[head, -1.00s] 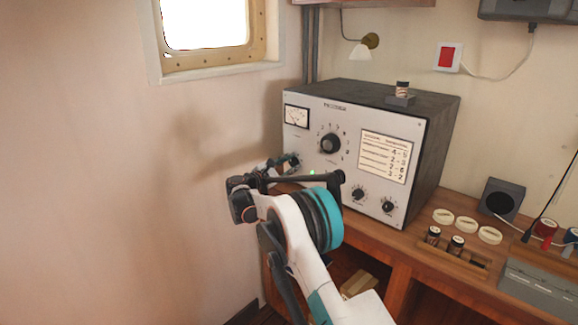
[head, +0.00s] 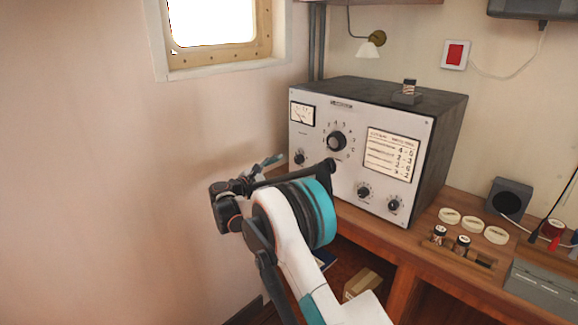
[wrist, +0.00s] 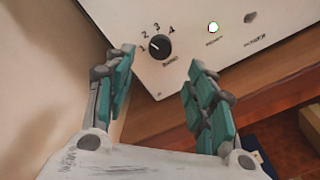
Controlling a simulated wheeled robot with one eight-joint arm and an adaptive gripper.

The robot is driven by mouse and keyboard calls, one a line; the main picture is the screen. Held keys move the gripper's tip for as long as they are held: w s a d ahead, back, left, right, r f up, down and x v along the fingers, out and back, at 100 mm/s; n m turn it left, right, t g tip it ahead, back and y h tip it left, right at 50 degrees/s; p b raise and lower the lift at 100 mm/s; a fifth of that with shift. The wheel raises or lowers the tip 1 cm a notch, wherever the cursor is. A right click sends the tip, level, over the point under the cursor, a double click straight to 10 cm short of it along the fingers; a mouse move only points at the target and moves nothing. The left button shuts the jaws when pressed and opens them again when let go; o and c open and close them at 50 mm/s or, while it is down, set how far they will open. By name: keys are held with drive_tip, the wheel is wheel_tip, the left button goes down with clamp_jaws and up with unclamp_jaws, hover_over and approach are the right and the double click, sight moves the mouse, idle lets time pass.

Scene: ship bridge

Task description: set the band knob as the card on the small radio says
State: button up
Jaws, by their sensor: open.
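The band knob (wrist: 160,46) is a small black knob labelled BAND on the light panel, with marks 1 to 4. Its pale mark appears to point towards 1. It also shows in the head view (head: 299,157) at the panel's lower left. My gripper (wrist: 160,61) is open and empty; its teal fingers stand apart below the knob, not around it. In the head view my gripper (head: 266,163) is left of the panel. A card (head: 391,153) with rows of figures is on the large radio (head: 345,184); its text is too small to read surely.
A larger dial knob (head: 336,141) and two small knobs (head: 364,191) share the panel. The wall is close on the left. Jars and pale discs (head: 449,215) lie on the wooden desk at right.

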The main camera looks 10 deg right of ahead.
drive_tip(key=shift+v, duration=1.95)
drive_tip(key=s+d+r+m+g+y, duration=0.2)
drive_tip(key=s+d+r+m+y, duration=0.1)
drive_tip(key=s+d+r, duration=0.45)
drive_tip(key=s+d+r+m+g+y, duration=0.1)
drive_tip(key=s+d+r+m+y, duration=0.15)
drive_tip(key=s, duration=0.45)
drive_tip(key=s+d+r+m+g+y, duration=0.1)
drive_tip(key=s+d+r+m+y, duration=0.15)
drive_tip(key=s, duration=0.55)
drive_tip(key=s+a+f+m+y, duration=0.1)
drive_tip(key=s+f+m+y, duration=0.1)
drive_tip(key=s, duration=0.8)
drive_tip(key=s+a+f+m+y, duration=0.1)
drive_tip(key=s+f+m+y, duration=0.1)
drive_tip(key=s, duration=0.9)
drive_tip(key=s+f+m+y, duration=0.2)
drive_tip(key=s+f+m, duration=0.2)
drive_tip(key=s, duration=0.6)
drive_tip(key=shift+s+a+t+y, duration=0.2)
drive_tip(key=shift+a+t+y, duration=0.1)
drive_tip(key=shift+a, duration=0.1)
